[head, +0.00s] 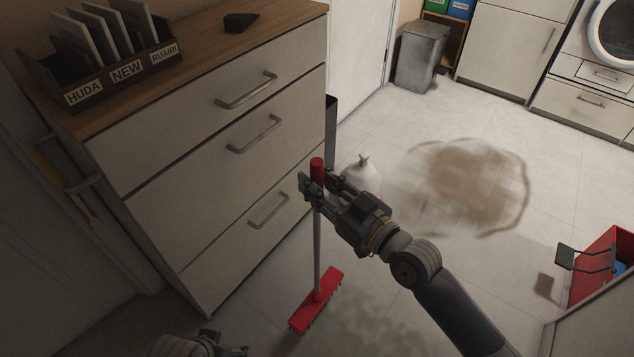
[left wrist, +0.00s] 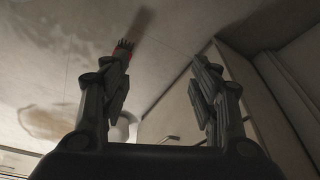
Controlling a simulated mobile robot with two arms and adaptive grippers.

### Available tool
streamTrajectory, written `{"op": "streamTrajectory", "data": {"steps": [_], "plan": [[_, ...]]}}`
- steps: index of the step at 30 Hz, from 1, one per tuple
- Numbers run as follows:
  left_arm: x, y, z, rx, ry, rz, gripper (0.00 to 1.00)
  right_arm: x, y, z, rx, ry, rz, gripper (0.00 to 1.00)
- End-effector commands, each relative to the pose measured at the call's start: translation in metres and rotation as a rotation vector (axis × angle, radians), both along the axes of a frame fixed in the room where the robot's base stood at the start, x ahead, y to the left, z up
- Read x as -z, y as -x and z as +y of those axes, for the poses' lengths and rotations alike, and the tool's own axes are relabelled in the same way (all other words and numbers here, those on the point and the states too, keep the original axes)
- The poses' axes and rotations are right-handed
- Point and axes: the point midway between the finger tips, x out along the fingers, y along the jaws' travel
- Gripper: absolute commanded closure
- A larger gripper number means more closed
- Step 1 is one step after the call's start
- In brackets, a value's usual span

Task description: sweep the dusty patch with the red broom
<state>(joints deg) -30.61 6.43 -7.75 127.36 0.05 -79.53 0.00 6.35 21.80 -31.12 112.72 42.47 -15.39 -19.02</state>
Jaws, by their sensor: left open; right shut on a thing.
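The red broom (head: 317,292) stands nearly upright on the floor in the head view, with a grey shaft and a red grip at the top. My right gripper (head: 320,184) is shut on its upper handle. A brown, ringed patch (head: 475,185) lies on the tiles to the right, apart from the broom head. A greyish mottled patch (head: 365,322) lies just right of the broom head; I cannot tell whether it is dust or shadow. My left gripper (left wrist: 160,75) is open and empty in the left wrist view, with the broom's red head (left wrist: 122,50) partly behind one finger.
A chest of drawers (head: 225,140) stands left of the broom, with a labelled rack (head: 118,75) on top. A white object (head: 362,173) sits behind my right gripper. A grey bin (head: 420,55) stands at the back, a red container (head: 598,265) at right. Floor between is open.

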Motion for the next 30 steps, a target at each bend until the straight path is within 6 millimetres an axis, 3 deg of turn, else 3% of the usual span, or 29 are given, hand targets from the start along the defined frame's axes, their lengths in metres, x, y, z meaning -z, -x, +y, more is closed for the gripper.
{"op": "streamTrajectory", "data": {"steps": [11, 12, 15, 30], "plan": [[-0.056, 0.017, 0.005, -0.006, -0.003, -0.025, 0.44, 0.016, 0.0, 0.0, 0.001, -0.005, -0.005, 1.0], [-0.045, 0.017, 0.006, -0.006, -0.004, -0.021, 0.44, 0.024, 0.0, 0.0, 0.001, -0.005, -0.004, 1.0], [-0.039, 0.018, 0.006, -0.007, -0.004, -0.02, 0.44, 0.03, 0.0, 0.0, 0.0, -0.006, -0.004, 1.0], [-0.037, 0.018, 0.006, -0.007, -0.005, -0.02, 0.44, 0.032, 0.0, 0.0, 0.001, -0.005, -0.004, 1.0]]}}
